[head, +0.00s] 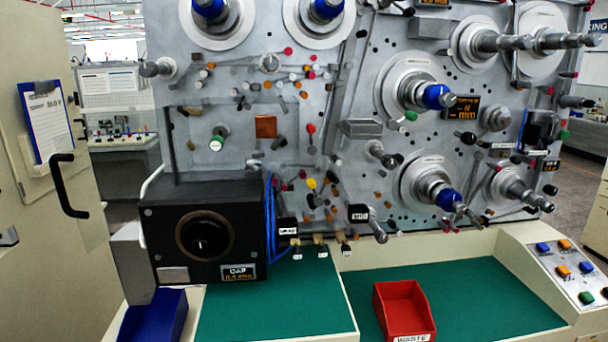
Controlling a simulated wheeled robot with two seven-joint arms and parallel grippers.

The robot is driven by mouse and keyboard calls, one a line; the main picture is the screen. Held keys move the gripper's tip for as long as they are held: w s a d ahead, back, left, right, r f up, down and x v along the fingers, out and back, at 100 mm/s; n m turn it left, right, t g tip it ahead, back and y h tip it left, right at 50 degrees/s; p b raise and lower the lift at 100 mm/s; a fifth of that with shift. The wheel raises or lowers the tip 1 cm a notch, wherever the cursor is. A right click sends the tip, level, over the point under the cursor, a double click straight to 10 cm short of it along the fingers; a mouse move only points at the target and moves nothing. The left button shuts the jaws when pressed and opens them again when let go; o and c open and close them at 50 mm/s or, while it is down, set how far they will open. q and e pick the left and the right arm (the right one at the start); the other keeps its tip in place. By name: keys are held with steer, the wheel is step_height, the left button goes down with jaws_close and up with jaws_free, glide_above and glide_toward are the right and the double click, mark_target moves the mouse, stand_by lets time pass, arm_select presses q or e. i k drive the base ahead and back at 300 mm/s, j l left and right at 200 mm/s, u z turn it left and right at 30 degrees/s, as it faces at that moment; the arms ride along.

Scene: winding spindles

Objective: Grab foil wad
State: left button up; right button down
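I cannot make out a foil wad anywhere in the head view. The green work mat (262,309) at the front left looks bare, and so does the green mat (480,300) on the right. A red bin (404,309) labelled WASTE stands on the right mat. Its inside looks empty from here, though its near wall hides part of the floor. A blue bin (155,318) sits at the lower left, cut off by the frame edge. Neither of my grippers is in view.
A grey winding panel (350,75) with projecting spindles and small rollers rises behind the mats. A black box (203,240) with a round lens-like port stands left. A button console (560,268) is at the right. A cabinet door with a black handle (67,186) borders the left.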

mark_target(253, 165)
steer(key=i+j+z, duration=0.2)
steer(key=j, duration=0.4)
steer(key=i+j+z, duration=0.2)
steer(key=j, duration=0.45)
steer(key=j+z, duration=0.2)
steer(key=j, duration=0.4)
steer(key=j+z, duration=0.15)
steer(key=j, duration=0.55)
steer(key=i, duration=0.05)
